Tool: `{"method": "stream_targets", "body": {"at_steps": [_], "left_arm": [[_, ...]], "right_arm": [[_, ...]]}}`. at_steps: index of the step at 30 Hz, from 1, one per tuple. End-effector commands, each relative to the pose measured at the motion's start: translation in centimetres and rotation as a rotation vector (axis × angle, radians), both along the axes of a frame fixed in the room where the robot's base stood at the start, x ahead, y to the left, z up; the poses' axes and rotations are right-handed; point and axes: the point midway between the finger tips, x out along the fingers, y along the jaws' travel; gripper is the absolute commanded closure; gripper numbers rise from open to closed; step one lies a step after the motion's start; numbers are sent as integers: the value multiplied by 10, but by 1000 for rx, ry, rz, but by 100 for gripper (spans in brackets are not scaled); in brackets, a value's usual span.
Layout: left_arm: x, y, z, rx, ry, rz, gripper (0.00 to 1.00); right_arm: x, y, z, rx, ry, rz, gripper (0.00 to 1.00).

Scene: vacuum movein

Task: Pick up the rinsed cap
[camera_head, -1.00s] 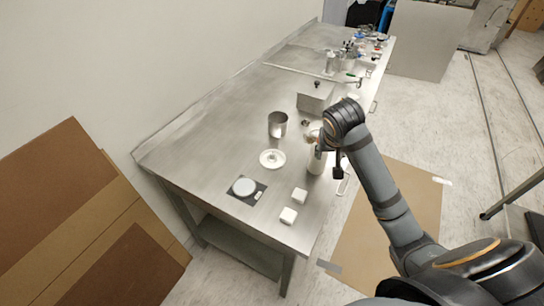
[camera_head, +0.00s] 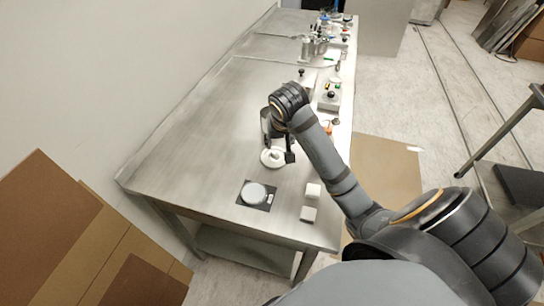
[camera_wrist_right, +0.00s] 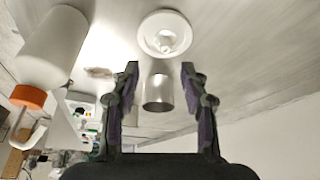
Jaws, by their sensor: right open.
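A white round lid-like piece with a raised centre (camera_head: 272,158), which looks like the cap, lies on the steel table. I cannot tell whether it is one piece or a cap in a dish. It also shows in the right wrist view (camera_wrist_right: 167,33), ahead of the fingertips. My right gripper (camera_head: 278,149) is over it, with fingers pointing down. In the right wrist view my right gripper (camera_wrist_right: 160,68) is open, with nothing held between the fingers. Contact with the cap is not visible. My left gripper is not in view.
A steel cup (camera_wrist_right: 158,92) and a white bottle with an orange top (camera_wrist_right: 50,52) are near the gripper. The table's left side is clear.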

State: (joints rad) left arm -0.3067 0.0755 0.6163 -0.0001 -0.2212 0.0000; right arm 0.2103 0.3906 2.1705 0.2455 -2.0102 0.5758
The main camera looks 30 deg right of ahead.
Motion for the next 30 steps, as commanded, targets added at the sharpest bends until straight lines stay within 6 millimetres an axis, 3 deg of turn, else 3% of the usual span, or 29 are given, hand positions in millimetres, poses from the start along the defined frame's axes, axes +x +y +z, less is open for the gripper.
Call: {"method": "stream_targets", "body": {"at_steps": [1, 6, 11, 15, 22, 29, 30], "left_arm": [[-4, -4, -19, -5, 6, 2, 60], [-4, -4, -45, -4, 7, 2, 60], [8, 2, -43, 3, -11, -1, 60], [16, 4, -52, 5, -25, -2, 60], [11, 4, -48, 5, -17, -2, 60], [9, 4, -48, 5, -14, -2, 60], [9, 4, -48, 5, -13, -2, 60]], "right_arm": [[3, -1, -17, 0, -1, -1, 55], [12, -5, -39, 0, -2, 0, 55], [15, -6, -37, 0, -1, 1, 55], [24, -6, -56, 2, 1, -1, 55], [38, -11, -80, 0, 0, 0, 55], [39, -11, -82, 0, -1, 1, 55], [39, -11, -82, 0, -1, 1, 59]]}}
